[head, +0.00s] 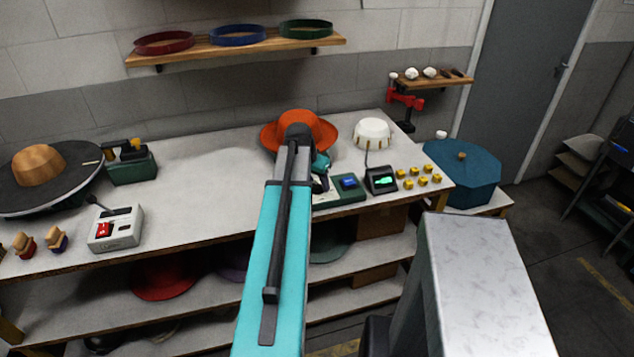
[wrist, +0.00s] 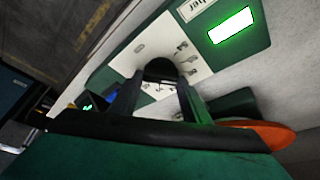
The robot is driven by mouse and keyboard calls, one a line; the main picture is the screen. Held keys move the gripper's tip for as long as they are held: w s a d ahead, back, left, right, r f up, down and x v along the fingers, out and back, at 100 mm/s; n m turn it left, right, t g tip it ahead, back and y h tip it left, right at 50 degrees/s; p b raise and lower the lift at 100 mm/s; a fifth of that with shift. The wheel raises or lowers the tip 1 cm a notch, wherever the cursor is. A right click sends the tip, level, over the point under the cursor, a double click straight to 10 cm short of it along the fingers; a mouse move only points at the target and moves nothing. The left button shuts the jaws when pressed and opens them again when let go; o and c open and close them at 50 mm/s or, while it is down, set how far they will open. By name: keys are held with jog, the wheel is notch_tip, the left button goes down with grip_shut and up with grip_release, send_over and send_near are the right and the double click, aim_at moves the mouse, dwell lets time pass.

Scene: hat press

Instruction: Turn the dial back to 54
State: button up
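The dial (wrist: 161,69) is a dark round knob on a white numbered plate (wrist: 115,62) set in a green box (wrist: 108,47), seen in the wrist view. The small figures on the plate are too blurred to read. My gripper (wrist: 161,78) has one dark finger on each side of the knob, with no clear gap at the tips, so it looks shut on it. A bright green screen (wrist: 231,26) on the same box shows no readable value. In the head view the green box (head: 338,198) is partly behind my teal arm, which hides the dial.
An orange hat (head: 325,130) sits just behind the box. A blue button (head: 348,182), a small black display (head: 381,181), yellow blocks (head: 411,182) and a white dome (head: 372,132) are to the right.

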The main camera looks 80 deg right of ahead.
jog(key=c, duration=0.5)
jog(key=shift+n, duration=0.5)
jog(key=shift+s+n+t+b, duration=0.1)
jog(key=shift+n+t+b, duration=0.25)
jog(key=shift+n, duration=0.25)
jog(key=n+t, duration=0.1)
jog(key=n, duration=0.1)
jog(key=n+t+b, duration=0.1)
jog(key=n, duration=0.2)
jog(key=shift+h, duration=0.3)
jog(key=n+t, duration=0.1)
jog(key=n, duration=0.1)
jog(key=n+t+y+b, duration=0.1)
jog(key=n, duration=0.2)
jog(key=shift+d, duration=0.1)
jog(key=shift+n, duration=0.4)
jog(key=o, duration=1.1)
jog(key=shift+c, duration=0.2)
